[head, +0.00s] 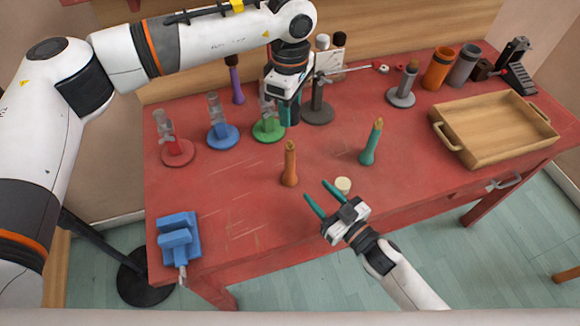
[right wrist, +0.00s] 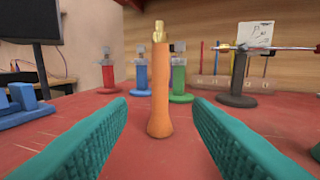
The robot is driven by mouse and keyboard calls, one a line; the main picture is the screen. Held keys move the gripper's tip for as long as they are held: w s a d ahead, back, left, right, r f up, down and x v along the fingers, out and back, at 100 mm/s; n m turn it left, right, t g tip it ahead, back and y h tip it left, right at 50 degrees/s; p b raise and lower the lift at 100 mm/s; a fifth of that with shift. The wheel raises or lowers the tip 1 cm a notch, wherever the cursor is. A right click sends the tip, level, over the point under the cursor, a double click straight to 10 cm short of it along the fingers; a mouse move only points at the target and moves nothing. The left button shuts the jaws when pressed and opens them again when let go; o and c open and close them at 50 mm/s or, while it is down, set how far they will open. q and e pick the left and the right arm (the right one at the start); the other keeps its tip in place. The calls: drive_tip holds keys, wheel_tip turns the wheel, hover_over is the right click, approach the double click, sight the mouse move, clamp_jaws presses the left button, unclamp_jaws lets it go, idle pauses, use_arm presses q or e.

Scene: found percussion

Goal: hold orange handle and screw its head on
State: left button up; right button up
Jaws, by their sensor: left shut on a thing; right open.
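The orange handle (head: 290,165) stands upright on the red table, with a brass-coloured tip. In the right wrist view the orange handle (right wrist: 160,95) stands between and beyond the open fingers, untouched. My right gripper (head: 314,200) is open and empty at the table's front, with the handle ahead of it. My left gripper (head: 289,112) is shut at the green stand (head: 268,131), beside its clear upright part (head: 266,104). What its fingers hold is mostly hidden; it seems to be this clear part. I cannot tell which piece is the orange handle's head.
A teal handle (head: 370,143) and a small cream disc (head: 343,184) are right of the orange handle. Red (head: 177,152) and blue (head: 222,136) stands are at left. A blue vise (head: 178,240) is front left, a wooden tray (head: 447,130) at right.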

sight(293, 167)
drive_tip(key=x, duration=1.2)
clamp_jaws()
